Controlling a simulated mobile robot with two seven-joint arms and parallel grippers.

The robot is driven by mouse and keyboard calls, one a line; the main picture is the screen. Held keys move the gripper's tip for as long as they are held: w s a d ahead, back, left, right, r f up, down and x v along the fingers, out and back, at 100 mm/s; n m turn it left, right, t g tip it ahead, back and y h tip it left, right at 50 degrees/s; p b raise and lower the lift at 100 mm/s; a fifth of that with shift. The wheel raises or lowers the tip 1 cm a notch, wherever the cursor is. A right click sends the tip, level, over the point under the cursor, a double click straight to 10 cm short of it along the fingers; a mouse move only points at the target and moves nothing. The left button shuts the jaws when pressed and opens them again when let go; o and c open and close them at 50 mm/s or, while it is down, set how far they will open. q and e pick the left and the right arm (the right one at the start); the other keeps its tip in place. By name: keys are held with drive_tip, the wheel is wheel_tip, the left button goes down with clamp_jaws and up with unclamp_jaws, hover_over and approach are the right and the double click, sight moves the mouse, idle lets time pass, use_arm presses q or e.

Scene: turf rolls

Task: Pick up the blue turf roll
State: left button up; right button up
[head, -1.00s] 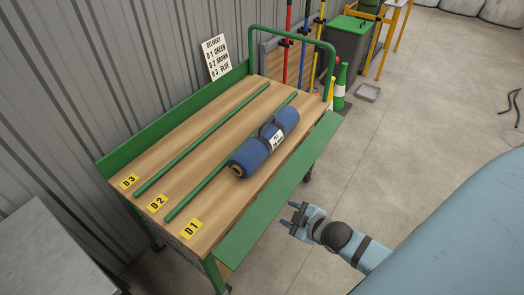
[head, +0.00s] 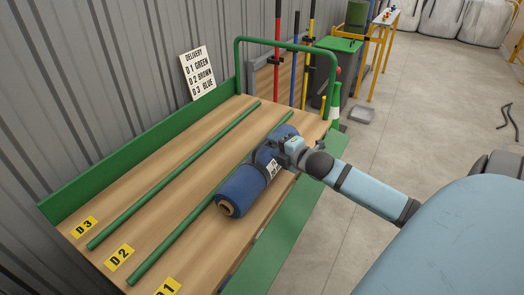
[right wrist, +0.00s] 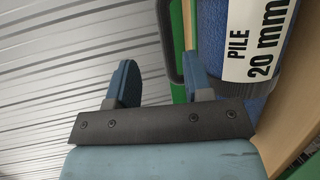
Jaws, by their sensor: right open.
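The blue turf roll (head: 240,192) lies in the D1 lane of the wooden delivery table, with a white label (head: 272,168) and a dark strap or handle around its middle. My right gripper (head: 283,149) is over the roll's middle and hides part of it. In the right wrist view the jaws (right wrist: 162,82) are open. The roll (right wrist: 209,40) with its "PILE 20 mm" label is at the right of that view, beside the right finger. A dark handle (right wrist: 167,45) shows between the fingers. Contact cannot be told. My left gripper is not in view.
Green rods (head: 180,172) divide the table (head: 135,213) into lanes marked D3, D2 and D1. A green rail (head: 285,42) stands at the far end. A sign (head: 199,73) gives D3 for blue. Lanes D2 and D3 are empty.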

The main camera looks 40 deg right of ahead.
sight(265, 142)
drive_tip(key=w, duration=0.2)
drive_tip(key=w+f+b, duration=0.1)
drive_tip(key=w, duration=0.2)
drive_tip(key=w+f+b, duration=0.1)
drive_tip(key=w, duration=0.2)
drive_tip(key=shift+f, duration=0.2)
drive_tip(key=shift+s, duration=0.1)
clamp_jaws()
idle(1.0)
drive_tip(key=shift+r, duration=0.15)
